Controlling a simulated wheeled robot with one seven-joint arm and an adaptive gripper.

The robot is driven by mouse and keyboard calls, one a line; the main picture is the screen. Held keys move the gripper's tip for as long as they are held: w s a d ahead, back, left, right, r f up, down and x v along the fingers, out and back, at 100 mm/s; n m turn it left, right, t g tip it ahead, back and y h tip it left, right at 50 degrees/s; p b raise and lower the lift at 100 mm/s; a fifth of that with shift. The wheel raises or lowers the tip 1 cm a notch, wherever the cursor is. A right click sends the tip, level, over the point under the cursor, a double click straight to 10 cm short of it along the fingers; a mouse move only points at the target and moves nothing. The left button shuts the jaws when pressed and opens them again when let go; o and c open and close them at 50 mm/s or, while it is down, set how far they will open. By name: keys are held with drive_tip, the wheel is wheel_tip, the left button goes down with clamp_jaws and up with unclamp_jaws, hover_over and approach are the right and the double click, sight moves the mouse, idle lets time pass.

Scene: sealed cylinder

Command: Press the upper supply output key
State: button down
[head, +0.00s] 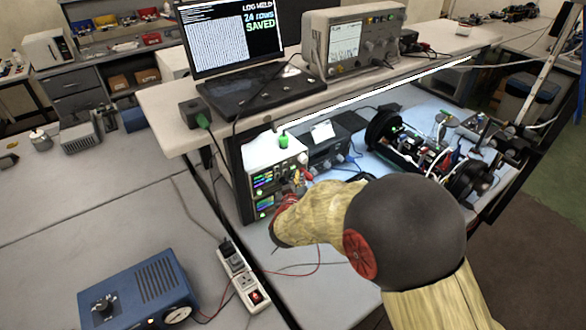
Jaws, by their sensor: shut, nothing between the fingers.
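Two stacked bench supplies stand under the shelf at the centre. The upper supply (272,149) has a light casing and a lit, coloured display. The lower supply (264,207) also has a lit display. My gripper (300,180) is close in front of the right part of the supply fronts, small and partly covered by my wrist and by leads. It is shut and empty. The upper output key cannot be made out, and whether my fingertips touch the panel cannot be told.
Red and black leads hang by the supply fronts. A laptop (230,40) showing "LOG HELD 24 rows SAVED" and an oscilloscope (352,45) stand on the shelf above. A power strip (243,275) and a blue box (135,298) lie lower left. Opened equipment (425,150) stands right.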

drive_tip(key=shift+s, duration=0.1)
drive_tip(key=s+d, duration=0.1)
drive_tip(key=s, duration=0.1)
drive_tip(key=s+d, duration=0.1)
drive_tip(key=s, duration=0.1)
drive_tip(key=shift+d, duration=0.4)
idle(0.8)
